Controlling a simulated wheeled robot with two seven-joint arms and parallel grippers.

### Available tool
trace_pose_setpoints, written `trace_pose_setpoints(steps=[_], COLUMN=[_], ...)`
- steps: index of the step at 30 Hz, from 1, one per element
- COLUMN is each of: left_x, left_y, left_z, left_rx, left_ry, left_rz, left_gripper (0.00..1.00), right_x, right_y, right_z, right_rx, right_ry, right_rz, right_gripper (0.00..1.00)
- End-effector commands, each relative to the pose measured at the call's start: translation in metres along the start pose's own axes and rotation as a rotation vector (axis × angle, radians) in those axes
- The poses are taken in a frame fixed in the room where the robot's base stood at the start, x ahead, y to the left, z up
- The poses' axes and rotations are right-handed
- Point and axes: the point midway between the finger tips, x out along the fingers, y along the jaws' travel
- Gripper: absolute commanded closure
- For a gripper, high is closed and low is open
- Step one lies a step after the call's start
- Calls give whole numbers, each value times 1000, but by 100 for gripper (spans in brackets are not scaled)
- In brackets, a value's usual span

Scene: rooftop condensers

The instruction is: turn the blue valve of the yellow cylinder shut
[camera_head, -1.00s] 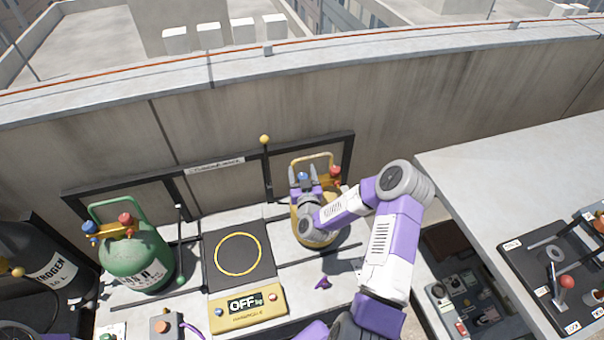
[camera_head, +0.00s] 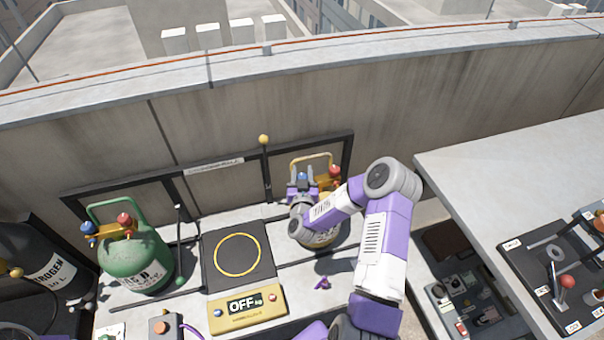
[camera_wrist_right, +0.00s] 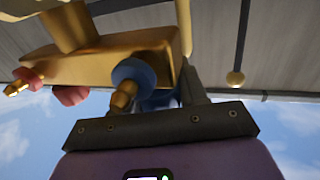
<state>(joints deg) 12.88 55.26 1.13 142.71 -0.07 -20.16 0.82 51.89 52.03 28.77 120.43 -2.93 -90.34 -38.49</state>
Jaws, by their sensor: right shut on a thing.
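The yellow cylinder (camera_head: 322,240) stands at the back right of the bench, partly hidden by my right arm. Its blue valve (camera_head: 303,176) and red valve (camera_head: 335,171) are at the top, under a yellow handle. My right gripper (camera_head: 302,181) is shut on the blue valve, its fingers reaching toward the back. In the right wrist view the brass valve body (camera_wrist_right: 100,62) is close up. A blue part (camera_wrist_right: 133,72) with a brass tip shows there, and more blue lies just behind it, by a finger. My left gripper is not in view.
A green cylinder (camera_head: 137,262) with blue and red valves stands at the left, near a dark nitrogen cylinder (camera_head: 35,265). A black scale plate (camera_head: 212,272) and its yellow OFF display (camera_head: 247,306) lie between the cylinders. A black frame (camera_head: 345,160) stands behind.

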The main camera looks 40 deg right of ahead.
Motion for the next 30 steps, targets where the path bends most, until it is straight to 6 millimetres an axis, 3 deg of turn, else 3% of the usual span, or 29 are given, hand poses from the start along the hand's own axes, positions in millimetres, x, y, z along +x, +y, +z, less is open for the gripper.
trace_pose_setpoints(steps=[2, 3, 6, 17, 30], left_x=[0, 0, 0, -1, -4], left_y=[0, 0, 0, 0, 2], left_z=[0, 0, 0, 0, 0], left_rx=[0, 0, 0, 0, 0], left_ry=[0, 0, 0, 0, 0], left_rz=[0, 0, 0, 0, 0], left_gripper=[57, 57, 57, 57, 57], right_x=[0, 0, 0, -5, -69], right_y=[0, 0, 0, 0, 0], right_z=[0, 0, 0, 0, 0], right_rx=[0, 0, 0, -1, 0], right_ry=[0, 0, 0, -1, -2], right_rz=[1, 1, 0, -2, -2], right_gripper=[89, 54, 38, 37, 37])
